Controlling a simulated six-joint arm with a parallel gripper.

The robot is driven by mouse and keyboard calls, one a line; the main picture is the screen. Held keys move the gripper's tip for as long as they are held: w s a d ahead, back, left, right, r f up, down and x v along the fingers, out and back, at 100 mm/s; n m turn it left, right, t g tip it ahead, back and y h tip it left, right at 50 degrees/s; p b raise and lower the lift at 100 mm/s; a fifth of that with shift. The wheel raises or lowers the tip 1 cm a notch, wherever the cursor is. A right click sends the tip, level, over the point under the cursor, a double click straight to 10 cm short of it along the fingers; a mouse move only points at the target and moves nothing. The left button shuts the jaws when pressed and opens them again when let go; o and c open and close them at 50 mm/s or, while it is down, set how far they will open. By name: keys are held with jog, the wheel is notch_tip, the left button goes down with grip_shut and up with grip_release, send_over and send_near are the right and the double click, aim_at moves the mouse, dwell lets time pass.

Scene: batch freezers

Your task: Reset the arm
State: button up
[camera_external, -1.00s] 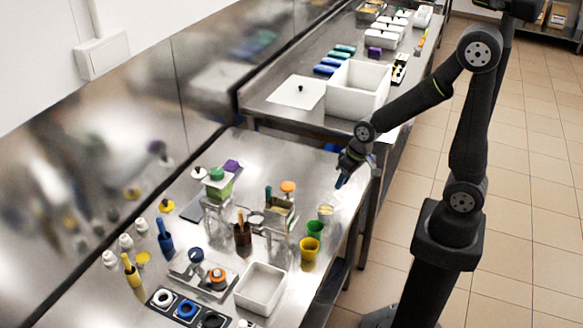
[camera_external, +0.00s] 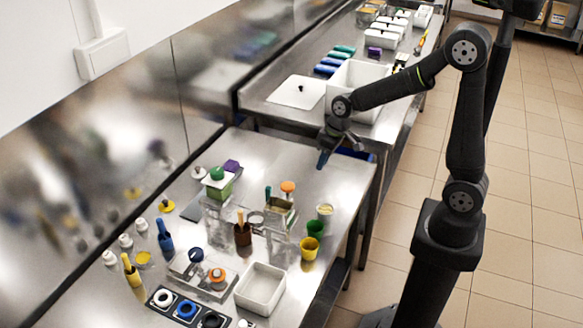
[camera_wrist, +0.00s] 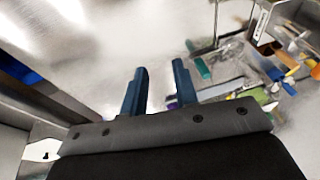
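My gripper (camera_external: 322,160) hangs over the back right part of the near steel table (camera_external: 335,185), its blue fingertips pointing down. In the wrist view my gripper (camera_wrist: 160,85) shows two blue fingers standing apart with nothing between them. Bare steel lies beyond the fingertips there. In the external view the gripper is above the table and apart from the objects on it.
A large white bin (camera_external: 350,85) is on the far table behind my forearm.

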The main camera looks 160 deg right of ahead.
jog(key=w+d, duration=0.1)
jog(key=d, duration=0.1)
jog(key=shift+w+d+r+n, duration=0.1)
jog(key=shift+w+d+n, duration=0.25)
jog(key=shift+d+n, duration=0.05)
jog(key=s+a+f+m, duration=0.1)
jog(key=s+a+m, duration=0.15)
jog(key=a, duration=0.35)
jog(key=s+a+f+m, duration=0.1)
jog(key=s+a, duration=0.2)
jog(key=a, duration=0.3)
jog(key=shift+g, duration=0.3)
jog(key=shift+w+d+f, duration=0.2)
jog(key=shift+w+f, duration=0.15)
jog(key=shift+w, duration=0.3)
jog(key=shift+w+d+f, duration=0.2)
jog(key=shift+w+f, duration=0.2)
jog(key=shift+w, duration=0.3)
jog(key=shift+w+d+f, duration=0.2)
jog(key=shift+w+f, duration=0.15)
jog(key=shift+w, duration=0.3)
